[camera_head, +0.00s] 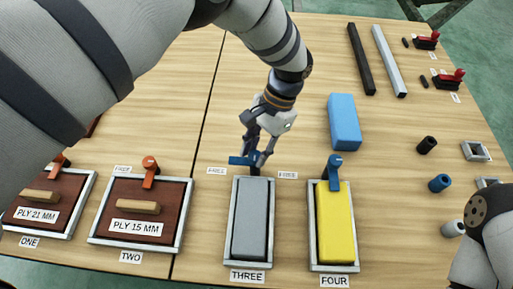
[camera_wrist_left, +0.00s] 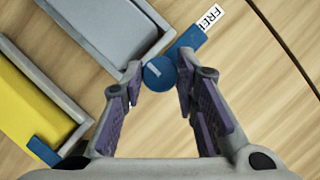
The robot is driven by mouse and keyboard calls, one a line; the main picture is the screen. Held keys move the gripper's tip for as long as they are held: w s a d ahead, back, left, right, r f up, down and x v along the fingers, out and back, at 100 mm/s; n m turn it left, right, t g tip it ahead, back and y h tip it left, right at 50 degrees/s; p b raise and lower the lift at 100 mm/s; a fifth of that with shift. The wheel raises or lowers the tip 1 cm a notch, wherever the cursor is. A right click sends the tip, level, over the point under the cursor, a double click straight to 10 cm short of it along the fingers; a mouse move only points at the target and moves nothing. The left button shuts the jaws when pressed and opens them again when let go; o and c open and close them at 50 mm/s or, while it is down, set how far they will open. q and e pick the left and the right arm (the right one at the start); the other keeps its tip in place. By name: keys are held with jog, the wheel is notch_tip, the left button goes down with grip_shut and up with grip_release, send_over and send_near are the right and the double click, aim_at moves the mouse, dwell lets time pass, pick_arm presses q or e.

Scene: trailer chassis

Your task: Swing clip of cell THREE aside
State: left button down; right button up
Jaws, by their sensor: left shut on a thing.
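Cell THREE (camera_head: 230,240) is a grey-framed tray holding a grey block (camera_head: 250,215). Its blue clip (camera_head: 238,160) sits at the tray's far end. The clip's bar points left, off the block, toward a FREE label (camera_head: 216,171). In the left wrist view, the clip's round knob (camera_wrist_left: 160,73) is between the fingertips and its bar reaches over the edge of the FREE label (camera_wrist_left: 213,17). My left gripper (camera_head: 256,154) is shut on the clip at the knob; the head view partly hides this contact. My right gripper is not in view.
Cell FOUR (camera_head: 313,235), with a yellow block and its blue clip (camera_head: 334,172) over the block, stands close on the right. A blue block (camera_head: 344,122) lies behind it. Cells TWO (camera_head: 180,225) and ONE are at left. Part of my right arm shows lower right.

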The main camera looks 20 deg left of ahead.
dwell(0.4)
pick_arm(q)
jog(key=c, duration=1.3)
grip_release()
jog(key=v, duration=1.2)
